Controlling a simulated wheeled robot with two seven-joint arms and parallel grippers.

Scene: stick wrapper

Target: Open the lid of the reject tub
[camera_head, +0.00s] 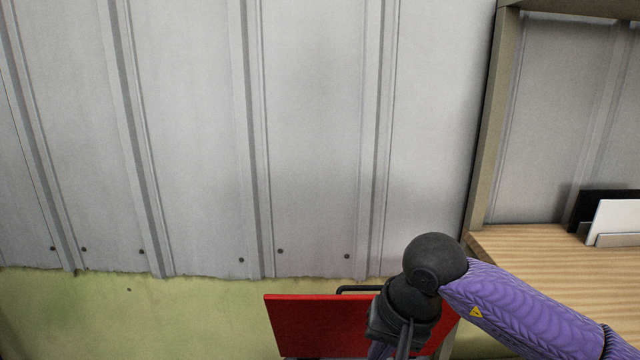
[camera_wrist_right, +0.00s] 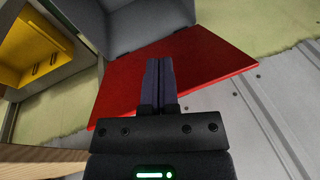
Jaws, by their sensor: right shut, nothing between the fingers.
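The red lid (camera_head: 318,322) of the reject tub shows at the bottom of the head view, with a dark handle (camera_head: 358,289) at its top edge, partly behind my arm. In the wrist view the red lid (camera_wrist_right: 205,65) lies beyond my fingers, beside grey panels (camera_wrist_right: 140,22) that look like the tub's body. How far the lid stands open I cannot tell. My right gripper (camera_wrist_right: 159,65) is shut and empty, its fingers overlapping the lid in view; contact is unclear. My left gripper is not in view.
A grey corrugated wall (camera_head: 310,130) stands behind the lid. A wooden worktop (camera_head: 530,262) with a black and white holder (camera_head: 612,220) is at right. The wrist view shows a yellow-fronted cabinet (camera_wrist_right: 45,45) at upper left and a wood edge (camera_wrist_right: 40,154) at lower left.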

